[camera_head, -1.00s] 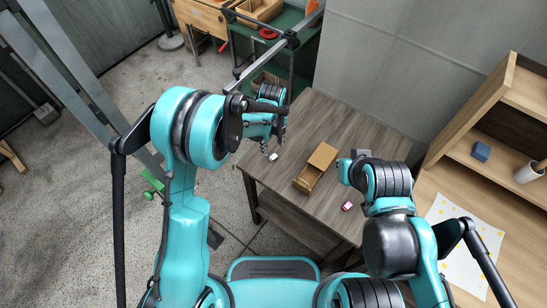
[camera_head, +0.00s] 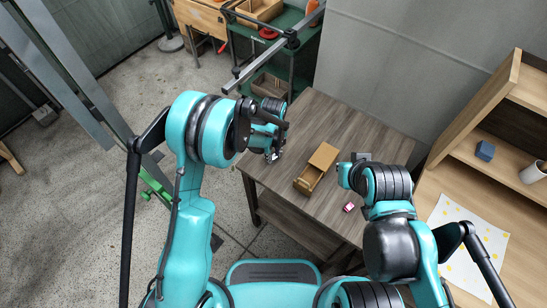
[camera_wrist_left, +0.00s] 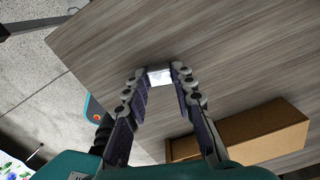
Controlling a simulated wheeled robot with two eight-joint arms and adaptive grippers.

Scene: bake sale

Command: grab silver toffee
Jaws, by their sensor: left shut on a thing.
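The silver toffee (camera_wrist_left: 159,77) is a small, shiny, pale piece between my left fingertips in the left wrist view. My left gripper (camera_head: 273,157) is shut on it, near the left edge of the wooden table (camera_head: 315,125). In the wrist view the fingers (camera_wrist_left: 159,76) pinch the toffee from both sides, with the tabletop behind it. Whether the toffee still touches the table I cannot tell. In the head view the gripper mostly hides it. My right arm is over the table's right side, and its fingers cannot be made out.
An open-topped wooden box (camera_head: 318,168) stands on the table right of my left gripper; it also shows in the wrist view (camera_wrist_left: 245,136). A small pink item (camera_head: 348,207) lies near the front. A shelf unit (camera_head: 475,135) is at right, a green cart (camera_head: 290,50) behind.

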